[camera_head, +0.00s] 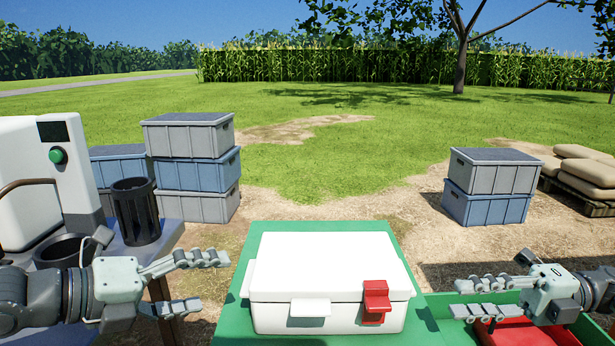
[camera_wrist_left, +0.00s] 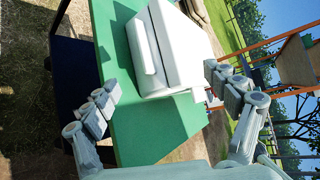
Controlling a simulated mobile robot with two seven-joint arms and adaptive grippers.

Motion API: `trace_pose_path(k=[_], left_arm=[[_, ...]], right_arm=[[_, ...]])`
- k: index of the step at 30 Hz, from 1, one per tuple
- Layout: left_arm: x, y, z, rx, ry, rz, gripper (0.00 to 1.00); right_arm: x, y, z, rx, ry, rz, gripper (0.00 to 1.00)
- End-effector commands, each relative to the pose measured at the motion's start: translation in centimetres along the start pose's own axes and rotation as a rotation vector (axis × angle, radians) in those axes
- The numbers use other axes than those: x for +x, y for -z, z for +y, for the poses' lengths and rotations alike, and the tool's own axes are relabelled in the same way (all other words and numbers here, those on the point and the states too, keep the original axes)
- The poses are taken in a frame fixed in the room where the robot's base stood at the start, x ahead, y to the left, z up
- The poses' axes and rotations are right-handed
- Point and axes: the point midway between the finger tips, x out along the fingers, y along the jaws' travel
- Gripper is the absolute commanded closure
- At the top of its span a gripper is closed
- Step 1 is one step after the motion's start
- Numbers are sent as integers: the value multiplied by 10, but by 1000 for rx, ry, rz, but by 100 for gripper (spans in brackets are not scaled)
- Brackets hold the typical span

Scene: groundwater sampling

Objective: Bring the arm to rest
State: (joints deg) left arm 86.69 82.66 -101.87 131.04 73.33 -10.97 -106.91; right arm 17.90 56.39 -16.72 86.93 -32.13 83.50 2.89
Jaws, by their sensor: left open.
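My left gripper (camera_head: 192,283) is open and empty at the left, a little apart from the left side of the white case. Its two spread fingers also show in the left wrist view (camera_wrist_left: 165,105), with the case between and beyond them. My right gripper (camera_head: 485,297) is at the right, its fingers spread apart with nothing seen between them. The white case (camera_head: 325,262) is closed and sits on a green table (camera_head: 233,325). It has a white latch (camera_head: 310,308) and a red latch (camera_head: 376,301) on its front.
A dark table at the left bears a white machine (camera_head: 40,160) with a green button, a dark ribbed bin (camera_head: 135,210) and a dark bowl (camera_head: 62,250). A red tray (camera_head: 512,335) lies below my right gripper. Stacked crates (camera_head: 195,172) and more crates (camera_head: 490,186) stand behind.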

Motion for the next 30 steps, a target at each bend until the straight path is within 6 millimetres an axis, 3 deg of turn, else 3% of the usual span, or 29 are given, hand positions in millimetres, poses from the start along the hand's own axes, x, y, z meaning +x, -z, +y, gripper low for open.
trace_pose_path(k=[5,15,30], left_arm=[[21,1,0,0,1,2,14],[87,1,-2,-5,6,2,14],[83,-1,-2,-2,5,-2,14]], right_arm=[[0,0,0,0,0,0,71],[0,0,0,0,0,0,71],[104,0,-1,1,-1,3,71]])
